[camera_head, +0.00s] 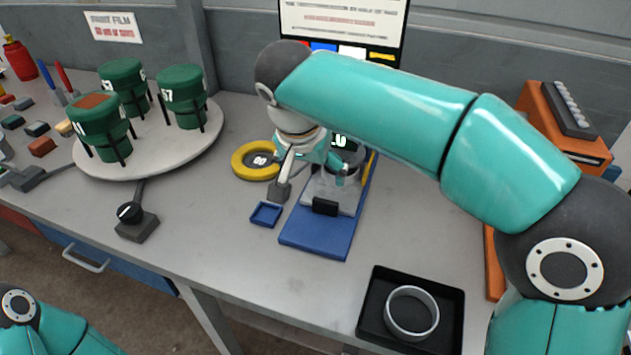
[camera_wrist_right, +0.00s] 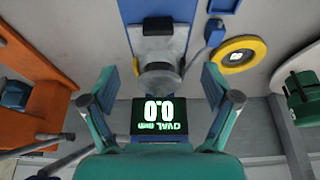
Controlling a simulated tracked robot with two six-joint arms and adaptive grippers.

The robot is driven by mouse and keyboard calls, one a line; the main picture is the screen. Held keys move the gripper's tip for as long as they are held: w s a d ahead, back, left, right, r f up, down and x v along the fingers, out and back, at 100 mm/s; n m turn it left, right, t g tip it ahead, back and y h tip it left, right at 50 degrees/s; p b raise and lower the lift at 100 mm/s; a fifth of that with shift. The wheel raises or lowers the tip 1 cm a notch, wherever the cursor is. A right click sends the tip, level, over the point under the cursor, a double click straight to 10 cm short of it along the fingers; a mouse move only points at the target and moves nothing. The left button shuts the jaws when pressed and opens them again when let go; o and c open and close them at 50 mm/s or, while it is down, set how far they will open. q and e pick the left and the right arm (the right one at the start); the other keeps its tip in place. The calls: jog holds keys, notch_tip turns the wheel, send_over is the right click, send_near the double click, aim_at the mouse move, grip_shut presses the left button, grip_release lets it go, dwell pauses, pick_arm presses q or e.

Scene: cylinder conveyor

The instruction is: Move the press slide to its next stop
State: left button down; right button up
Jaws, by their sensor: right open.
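The press (camera_head: 310,243) is a blue base plate with a grey slide (camera_head: 340,196) on it and a black block (camera_head: 325,207) at the slide's near end. The slide and block also show at the top middle of the right wrist view (camera_wrist_right: 158,48). My right gripper (camera_head: 313,178) is open and empty, above the far part of the press, its fingers spread to either side of the grey round part. Its open fingers frame a display reading 0.0 (camera_wrist_right: 160,115) in the wrist view. My arm hides the far end of the press. My left gripper is out of view.
A yellow ring (camera_head: 256,160) and a small blue tray (camera_head: 266,214) lie left of the press. A white turntable (camera_head: 150,165) carries green drums at the back left. A black knob box (camera_head: 137,224) stands nearer. A black tray (camera_head: 376,290) holding a ring is at front right.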

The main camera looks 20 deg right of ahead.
send_near(325, 202)
jog(key=x, duration=0.9)
jog(key=shift+w, duration=0.1)
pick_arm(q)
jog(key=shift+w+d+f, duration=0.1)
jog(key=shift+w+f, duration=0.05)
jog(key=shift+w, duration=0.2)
pick_arm(e)
jog(key=shift+w+d+f, duration=0.2)
jog(key=shift+f, duration=0.45)
